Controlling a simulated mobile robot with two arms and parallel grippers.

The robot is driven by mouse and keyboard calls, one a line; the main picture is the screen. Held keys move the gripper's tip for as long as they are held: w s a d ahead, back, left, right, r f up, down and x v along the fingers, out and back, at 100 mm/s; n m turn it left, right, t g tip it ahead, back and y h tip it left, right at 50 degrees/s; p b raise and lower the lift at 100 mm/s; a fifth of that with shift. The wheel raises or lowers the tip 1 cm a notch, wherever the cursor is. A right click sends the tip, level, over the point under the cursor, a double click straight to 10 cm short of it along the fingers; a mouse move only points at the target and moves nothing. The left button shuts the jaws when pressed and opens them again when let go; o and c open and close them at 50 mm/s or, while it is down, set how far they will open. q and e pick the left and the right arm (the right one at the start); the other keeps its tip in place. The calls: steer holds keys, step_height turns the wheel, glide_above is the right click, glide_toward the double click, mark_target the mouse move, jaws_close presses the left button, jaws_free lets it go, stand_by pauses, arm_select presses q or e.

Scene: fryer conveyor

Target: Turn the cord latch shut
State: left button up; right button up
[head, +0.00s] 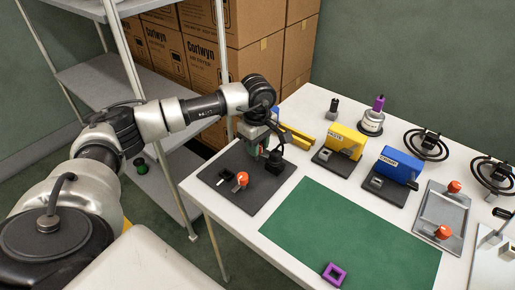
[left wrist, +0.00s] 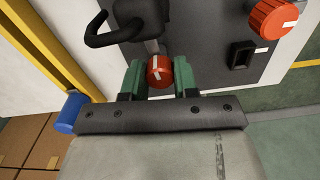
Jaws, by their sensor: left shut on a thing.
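A dark plate (head: 262,195) lies at the left end of the white table. In the left wrist view, my left gripper (left wrist: 160,80) has its green fingers shut on a small red knob (left wrist: 159,66) with a white mark, apparently the cord latch. A black hooked part (left wrist: 118,30) is just beyond it. In the head view, my left gripper (head: 264,153) is low over the plate's far part, and the arm hides the held knob. A second orange knob (head: 242,178) stands free beside a dark socket (head: 224,173). My right gripper is not in view.
A yellow bar (head: 297,137) lies behind the plate. A yellow block (head: 343,139) and a blue block (head: 398,163) stand to the right. A green mat (head: 350,235) is bare except for a purple frame (head: 334,273) at its front edge. Shelves (head: 93,78) stand left.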

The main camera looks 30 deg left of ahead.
arm_select(q)
steer(key=shift+m, duration=0.6)
steer(key=shift+r+b, duration=0.1)
steer(key=shift+b, duration=0.2)
steer(key=o, duration=0.9)
step_height(320, 180, up, 11)
steer(key=shift+f, duration=0.15)
